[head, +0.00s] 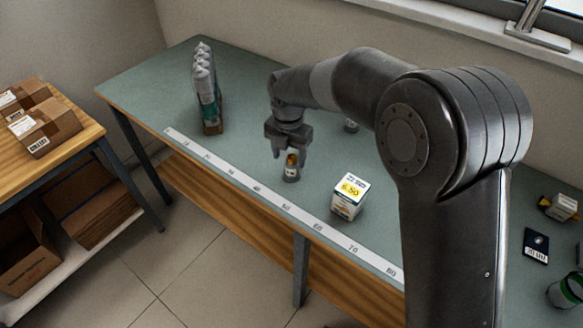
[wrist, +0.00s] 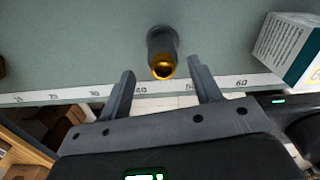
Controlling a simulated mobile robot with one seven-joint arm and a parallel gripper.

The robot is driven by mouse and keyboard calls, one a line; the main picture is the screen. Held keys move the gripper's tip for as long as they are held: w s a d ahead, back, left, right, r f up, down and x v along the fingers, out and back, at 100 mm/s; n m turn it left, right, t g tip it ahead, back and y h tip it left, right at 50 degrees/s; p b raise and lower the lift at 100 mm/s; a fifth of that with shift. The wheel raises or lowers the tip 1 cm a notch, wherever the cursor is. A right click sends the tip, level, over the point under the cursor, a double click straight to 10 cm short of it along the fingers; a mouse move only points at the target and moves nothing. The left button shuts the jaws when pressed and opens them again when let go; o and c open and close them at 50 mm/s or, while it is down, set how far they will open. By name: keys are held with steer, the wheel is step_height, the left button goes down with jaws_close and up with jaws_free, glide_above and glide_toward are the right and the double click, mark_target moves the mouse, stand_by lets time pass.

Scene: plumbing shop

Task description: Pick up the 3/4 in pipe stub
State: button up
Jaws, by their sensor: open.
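The pipe stub (head: 291,172) stands upright on the green-grey bench near the ruler strip, a short grey cylinder with a pale label and a copper-orange top. In the wrist view the stub (wrist: 163,58) shows its orange open end, just beyond the fingertips and roughly midway between them. My gripper (head: 289,150) is above the stub, with its fingers pointing down. In the wrist view my gripper (wrist: 160,80) has its two fingers spread apart with nothing between them. Whether the fingertips overlap the stub's top in height is hard to tell.
A white and green box with a yellow price label (head: 349,196) stands right of the stub; it also shows in the wrist view (wrist: 290,45). A group of bottles (head: 206,90) stands at the left. A ruler strip (head: 270,199) runs along the front edge. A small item (head: 351,126) stands behind.

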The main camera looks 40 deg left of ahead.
mark_target(291, 166)
steer(key=f, duration=0.5)
steer(key=shift+w+d, duration=0.2)
steer(key=shift+w, duration=0.1)
steer(key=shift+c, duration=0.4)
jaws_close()
